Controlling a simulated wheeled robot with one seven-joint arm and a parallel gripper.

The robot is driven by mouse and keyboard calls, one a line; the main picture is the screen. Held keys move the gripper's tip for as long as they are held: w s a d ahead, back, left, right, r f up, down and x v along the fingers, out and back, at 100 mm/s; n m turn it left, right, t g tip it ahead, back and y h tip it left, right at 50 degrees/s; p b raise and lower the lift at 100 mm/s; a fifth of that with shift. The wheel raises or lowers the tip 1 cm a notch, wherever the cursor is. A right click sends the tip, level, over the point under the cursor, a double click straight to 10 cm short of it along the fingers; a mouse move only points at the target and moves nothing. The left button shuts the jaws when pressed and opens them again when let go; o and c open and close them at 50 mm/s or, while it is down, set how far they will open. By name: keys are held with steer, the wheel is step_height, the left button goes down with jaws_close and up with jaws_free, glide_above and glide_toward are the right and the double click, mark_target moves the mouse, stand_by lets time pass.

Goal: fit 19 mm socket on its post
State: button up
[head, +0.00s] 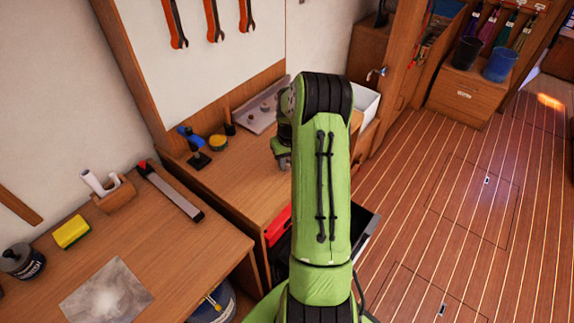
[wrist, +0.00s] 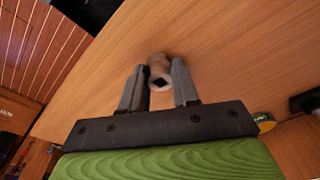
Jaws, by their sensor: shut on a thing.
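A small metal socket (wrist: 158,66) sits between the two grey fingers of my gripper (wrist: 159,82) in the wrist view. The gripper is shut on it, and a dark square hole in the socket faces the camera. In the head view my gripper (head: 282,150) is mostly hidden behind my green arm, over the far bench, and the socket cannot be made out there. A grey tray (head: 262,123) with a few small metal pieces lies at the back of that bench, beyond the gripper. I cannot tell which piece on it is the 19 mm post.
A dark cylinder (head: 229,124), a yellow-topped round tin (head: 218,142) and a blue-and-black item (head: 190,139) stand left of the tray. A white bin (head: 365,104) is to the right. An open drawer (head: 366,228) juts out beside my arm. The bench front is clear.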

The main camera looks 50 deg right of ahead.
steer(key=shift+r, duration=0.35)
steer(key=shift+r+p, duration=0.9)
steer(key=shift+r, duration=0.25)
steer(key=shift+f, duration=0.1)
